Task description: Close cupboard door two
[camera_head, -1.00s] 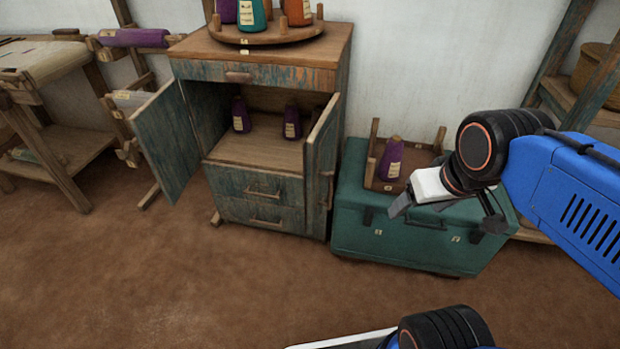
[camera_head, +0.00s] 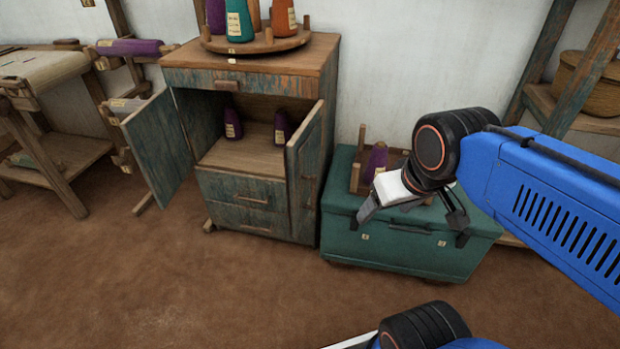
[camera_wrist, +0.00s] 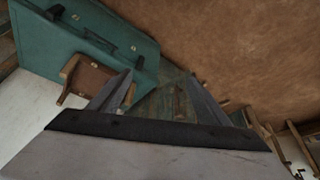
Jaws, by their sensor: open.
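The cupboard (camera_head: 250,80) has weathered teal paint and two open doors. The left door (camera_head: 155,148) is swung wide to the left. The right door (camera_head: 304,172) stands out from the front, its outer face partly showing. No readable number shows which is door two. My gripper (camera_head: 385,212) is open and empty, right of the right door and in front of the teal trunk in the picture. In the wrist view, my gripper (camera_wrist: 160,85) has its two fingers apart, with a weathered greenish panel (camera_wrist: 165,105) beyond them; I cannot tell which part it is.
The teal trunk (camera_head: 350,238) stands right of the cupboard, bearing a wooden rack (camera_head: 358,178) with a purple cone. Cones stand inside the cupboard and on the round tray (camera_head: 255,44) on top. A loom frame (camera_head: 45,165) is at left. The floor in front (camera_head: 200,275) is clear.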

